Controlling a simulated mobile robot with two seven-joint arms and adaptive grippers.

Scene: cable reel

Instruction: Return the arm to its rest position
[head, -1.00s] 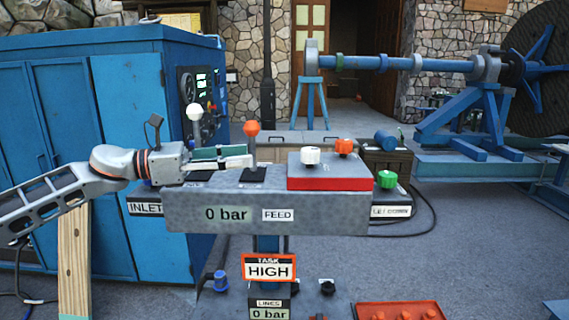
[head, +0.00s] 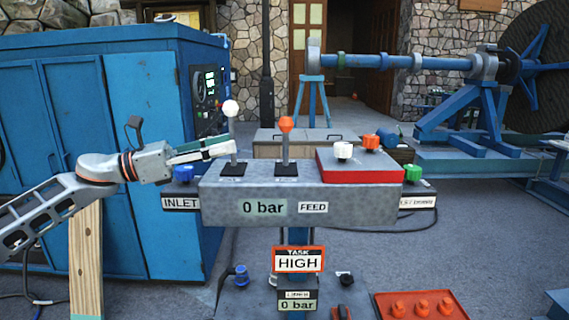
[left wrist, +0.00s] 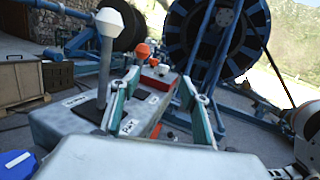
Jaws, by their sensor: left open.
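My left gripper (head: 218,148) points right above the left end of the grey console (head: 225,205). Its jaws are open and empty. The white-knobbed lever (head: 230,107) stands upright close to its fingertips; I cannot tell whether they touch. The orange-knobbed lever (head: 286,124) stands farther right, clear of the fingers. In the left wrist view the two fingers (left wrist: 158,105) are spread. The white knob (left wrist: 110,22) rises beside the left finger there, and the orange knob (left wrist: 142,50) shows between the fingers, farther off. My right gripper is not in view.
A red box (head: 360,167) with white and orange knobs sits on the console's right end. A blue knob (head: 184,173) is at the left, a green one (head: 412,173) at the right. A blue cabinet (head: 150,120) stands behind my arm. Displays read 0 bar.

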